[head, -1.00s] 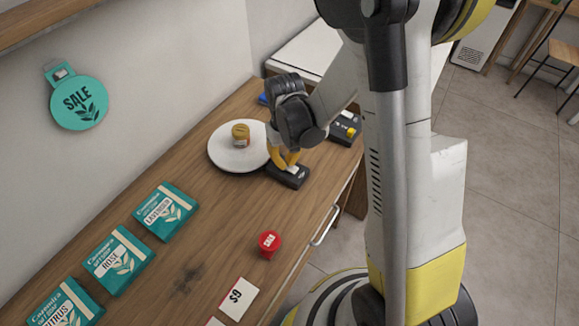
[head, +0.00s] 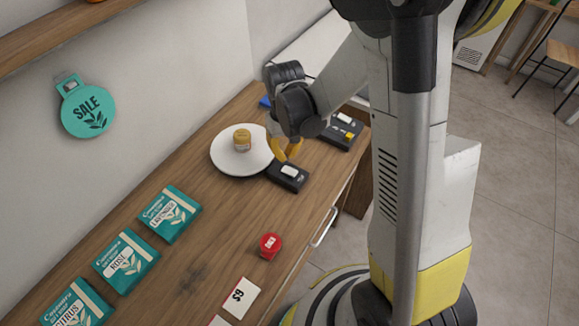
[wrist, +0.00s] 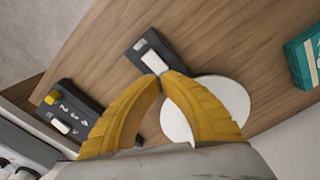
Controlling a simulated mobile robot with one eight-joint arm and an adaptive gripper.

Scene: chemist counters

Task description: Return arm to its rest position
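My gripper (head: 287,152) is above the wooden counter, beside a white round plate. In the wrist view its two yellow fingers (wrist: 161,76) lean inward and their tips nearly meet, with nothing seen between them. A small black device with a white button (head: 288,176) lies on the counter just below and in front of the fingertips; the wrist view also shows it (wrist: 151,54) beyond the tips. The gripper looks apart from it, though the exact gap is hard to tell. My arm is bent and reaches out over the counter.
A black terminal with a yellow key (head: 342,131) stands to the right. A red-topped container (head: 270,245), price card (head: 241,297) and teal boxes (head: 170,213) are nearer. The wall is left.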

